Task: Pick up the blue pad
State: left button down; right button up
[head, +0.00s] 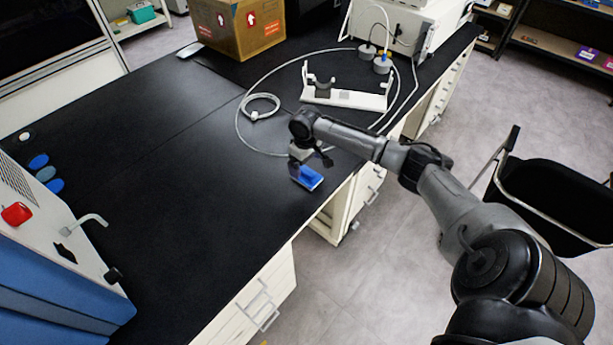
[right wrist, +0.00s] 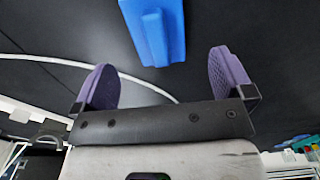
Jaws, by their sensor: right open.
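The blue pad (head: 306,176) lies on the black bench top near its front edge in the head view. It has a raised blue ridge and a pale edge. In the right wrist view the blue pad (right wrist: 154,28) is at the top, beyond my fingertips and between their lines. My right gripper (head: 308,158) is just behind the pad in the head view, partly hidden by its own wrist. In the right wrist view the right gripper (right wrist: 162,75) is open, with its two purple finger pads apart and nothing between them. My left gripper is not in view.
A white holder (head: 345,97) stands behind my right arm, with a looped white tube (head: 262,106) beside it. A cardboard box (head: 240,25) is at the back. A blue-and-white machine (head: 60,230) stands at the left. The middle of the black bench (head: 180,150) is clear.

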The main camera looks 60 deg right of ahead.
aim_at(307, 171)
notch_tip(307, 171, down, 4)
jog(key=shift+s+d+f+b, duration=0.1)
jog(key=shift+s+f+b, duration=0.1)
jog(key=shift+b, duration=0.45)
jog(key=shift+f, duration=0.3)
jog(key=shift+c, duration=0.2)
jog(key=c, duration=1)
jog(key=shift+r, duration=0.15)
